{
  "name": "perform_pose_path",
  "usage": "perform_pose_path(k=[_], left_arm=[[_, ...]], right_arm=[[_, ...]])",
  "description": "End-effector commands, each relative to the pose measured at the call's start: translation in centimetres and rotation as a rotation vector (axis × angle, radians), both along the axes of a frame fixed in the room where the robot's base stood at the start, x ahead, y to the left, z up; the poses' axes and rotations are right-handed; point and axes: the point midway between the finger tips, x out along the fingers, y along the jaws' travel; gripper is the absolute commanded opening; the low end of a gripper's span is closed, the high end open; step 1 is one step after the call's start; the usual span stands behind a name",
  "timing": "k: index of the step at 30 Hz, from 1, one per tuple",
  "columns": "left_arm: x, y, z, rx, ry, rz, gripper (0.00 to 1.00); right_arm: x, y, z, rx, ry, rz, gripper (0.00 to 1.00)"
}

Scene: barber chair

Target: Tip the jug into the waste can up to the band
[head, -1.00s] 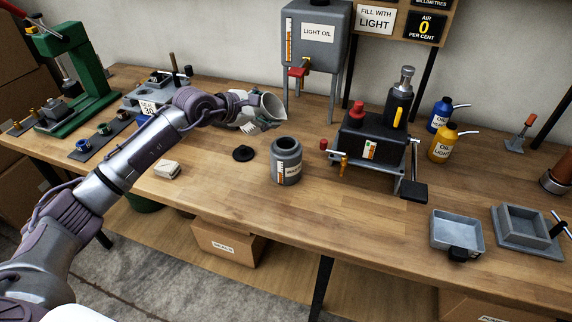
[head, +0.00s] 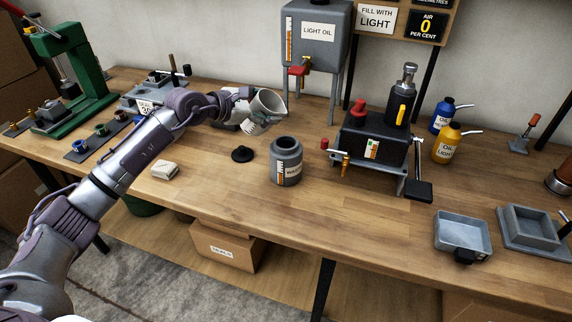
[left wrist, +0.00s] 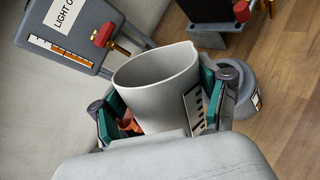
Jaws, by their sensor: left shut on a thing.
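The pale grey jug (head: 268,103) is in my left gripper (head: 246,124), above the bench and to the upper left of the waste can (head: 287,167). The jug leans to the right, and a dark scale shows on its side. In the left wrist view the jug (left wrist: 150,85) sits between the green-padded fingers; I see no liquid through its mouth. The waste can is dark grey, open-topped and upright, with a white and orange scale on its front. The can (left wrist: 240,88) is partly hidden behind a finger in the wrist view. My right gripper is not in view.
A black lid (head: 242,155) lies left of the can, and a white block (head: 165,170) lies nearer the front edge. The light oil tank (head: 316,35) stands behind. A black pump unit (head: 372,140) is to the right. The bench front below the can is clear.

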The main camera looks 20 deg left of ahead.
Motion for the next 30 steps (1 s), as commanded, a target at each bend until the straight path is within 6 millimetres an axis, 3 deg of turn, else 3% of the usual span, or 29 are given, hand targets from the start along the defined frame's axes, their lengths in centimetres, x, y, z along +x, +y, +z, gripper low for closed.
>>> perform_pose_path(k=[18, 30], left_arm=[[0.0, 0.2, 0.0, -0.174, -0.001, 0.001, 0.18], [0.0, 0.2, 0.3, -0.200, 0.000, 0.000, 0.18]], right_arm=[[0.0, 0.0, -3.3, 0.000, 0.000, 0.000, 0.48], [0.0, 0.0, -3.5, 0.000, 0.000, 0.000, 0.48]])
